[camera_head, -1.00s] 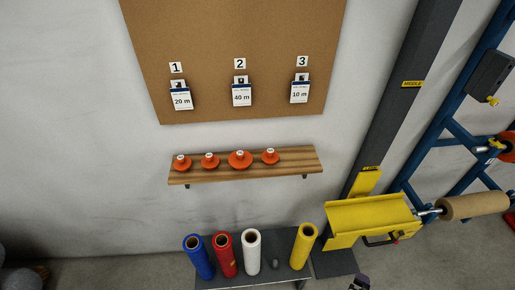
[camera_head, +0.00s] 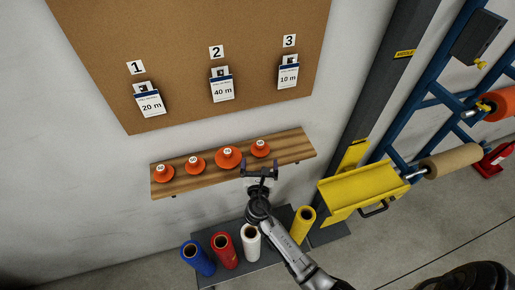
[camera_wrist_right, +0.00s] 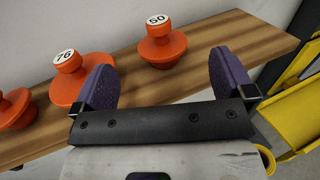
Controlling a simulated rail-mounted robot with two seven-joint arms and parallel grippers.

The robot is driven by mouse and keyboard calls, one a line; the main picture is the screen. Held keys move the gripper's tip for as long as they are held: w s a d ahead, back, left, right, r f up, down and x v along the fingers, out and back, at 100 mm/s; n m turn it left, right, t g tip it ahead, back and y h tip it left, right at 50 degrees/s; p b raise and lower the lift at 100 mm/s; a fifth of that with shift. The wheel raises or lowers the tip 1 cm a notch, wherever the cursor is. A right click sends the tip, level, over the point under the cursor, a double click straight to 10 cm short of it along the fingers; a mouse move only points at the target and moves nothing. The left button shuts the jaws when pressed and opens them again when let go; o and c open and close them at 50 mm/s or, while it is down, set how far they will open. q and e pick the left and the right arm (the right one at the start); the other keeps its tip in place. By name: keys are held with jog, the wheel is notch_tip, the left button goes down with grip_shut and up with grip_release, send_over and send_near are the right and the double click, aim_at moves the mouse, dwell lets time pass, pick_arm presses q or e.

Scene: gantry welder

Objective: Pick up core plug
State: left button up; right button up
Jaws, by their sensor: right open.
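Several orange core plugs with white number labels stand in a row on a wooden shelf (camera_head: 285,151). The rightmost plug (camera_head: 260,148) also shows in the right wrist view (camera_wrist_right: 162,45), labelled 50. The larger plug (camera_head: 228,157) beside it reads 76 in the right wrist view (camera_wrist_right: 80,80). My right gripper (camera_head: 260,168) is open and empty at the shelf's front edge, just in front of the rightmost plug. In the right wrist view, that plug lies beyond and between the two purple-padded fingers (camera_wrist_right: 165,75), apart from them. My left gripper is not in view.
Below the shelf, blue (camera_head: 197,258), red (camera_head: 224,250), white (camera_head: 251,240) and yellow (camera_head: 302,224) rolls stand on a dark bench. A yellow trough (camera_head: 370,190) and blue frame are at the right. A corkboard (camera_head: 180,50) with numbered cards hangs above.

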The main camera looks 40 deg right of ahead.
aim_at(260, 148)
jog(key=shift+x, duration=4.3)
jog(key=shift+f, duration=0.1)
jog(key=c, duration=0.9)
